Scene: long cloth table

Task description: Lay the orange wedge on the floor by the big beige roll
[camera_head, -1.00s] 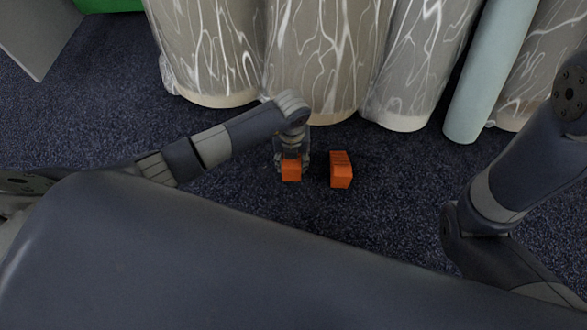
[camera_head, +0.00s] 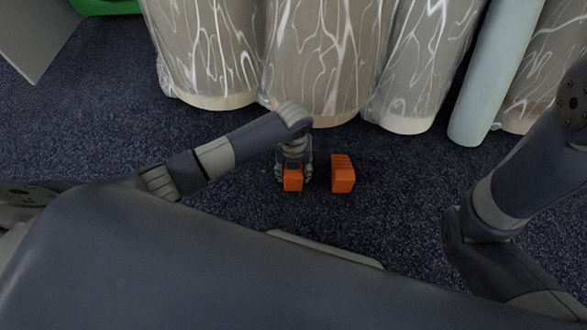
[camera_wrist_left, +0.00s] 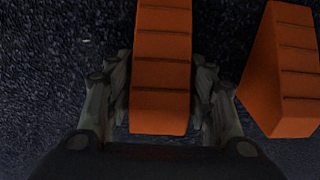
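One orange wedge (camera_head: 293,181) is between the fingers of my left gripper (camera_head: 293,177), low over the dark carpet in front of the big beige rolls. In the left wrist view, this ridged wedge (camera_wrist_left: 162,70) has a finger pressed close on each side; whether it touches the floor I cannot tell. A second orange wedge (camera_head: 342,175) sits on the carpet just right of the gripper, and also shows in the left wrist view (camera_wrist_left: 285,75). The nearest big beige roll (camera_head: 318,70) stands upright, wrapped in plastic, behind them. My right gripper is out of view.
Other wrapped beige rolls (camera_head: 205,55) (camera_head: 418,70) stand on either side, with a thin pale blue roll (camera_head: 492,75) at the right. A grey panel (camera_head: 38,35) and a green object (camera_head: 105,5) are at the upper left. Carpet around the wedges is clear.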

